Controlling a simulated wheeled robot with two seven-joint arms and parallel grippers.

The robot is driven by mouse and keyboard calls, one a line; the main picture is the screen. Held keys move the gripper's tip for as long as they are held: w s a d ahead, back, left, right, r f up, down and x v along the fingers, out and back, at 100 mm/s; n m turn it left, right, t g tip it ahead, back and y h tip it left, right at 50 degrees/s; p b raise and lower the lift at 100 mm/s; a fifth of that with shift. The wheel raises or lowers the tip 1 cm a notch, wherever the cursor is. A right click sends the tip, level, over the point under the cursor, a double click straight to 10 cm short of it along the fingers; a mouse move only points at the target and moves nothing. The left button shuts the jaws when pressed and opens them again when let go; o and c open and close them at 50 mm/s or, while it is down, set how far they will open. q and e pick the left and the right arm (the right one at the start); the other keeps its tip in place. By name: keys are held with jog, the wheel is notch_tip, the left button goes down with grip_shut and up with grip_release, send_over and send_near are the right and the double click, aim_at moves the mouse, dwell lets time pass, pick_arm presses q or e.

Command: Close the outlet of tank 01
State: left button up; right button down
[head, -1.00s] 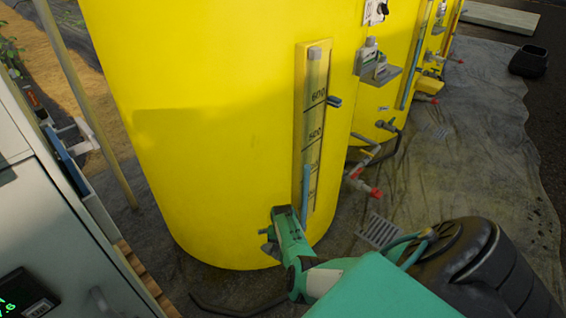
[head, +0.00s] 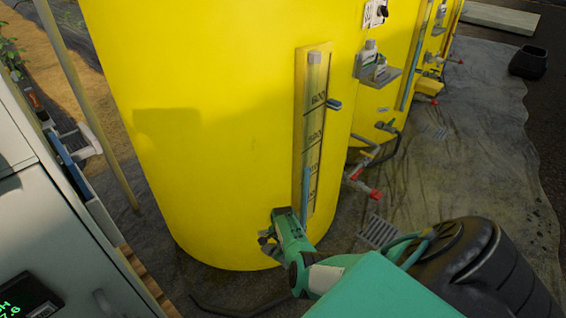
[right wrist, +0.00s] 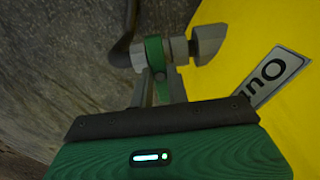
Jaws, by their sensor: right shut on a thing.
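The near yellow tank (head: 220,130) fills the middle of the head view; its number is not readable. Its outlet valve sits low on its front, mostly hidden behind my right gripper (head: 271,236) in the head view. In the right wrist view the grey outlet fitting (right wrist: 208,46) comes off the yellow wall, with a dark hose on its far side. A green lever handle (right wrist: 155,56) lies crosswise to the fitting. My right gripper (right wrist: 160,92) is shut on this handle, its grey fingers on either side. My left gripper is not in view.
A partly cut-off label (right wrist: 284,65) is on the tank wall. A level gauge (head: 314,130) runs up the tank. More yellow tanks with red-ended outlet fittings (head: 375,194) stand behind to the right. A pale cabinet (head: 45,215) is at left; a floor grate (head: 376,231) lies right.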

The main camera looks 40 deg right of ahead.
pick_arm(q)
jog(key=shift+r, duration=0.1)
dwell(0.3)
pick_arm(e)
jog(key=c, duration=1.4)
grip_release()
jog(key=shift+o, duration=0.2)
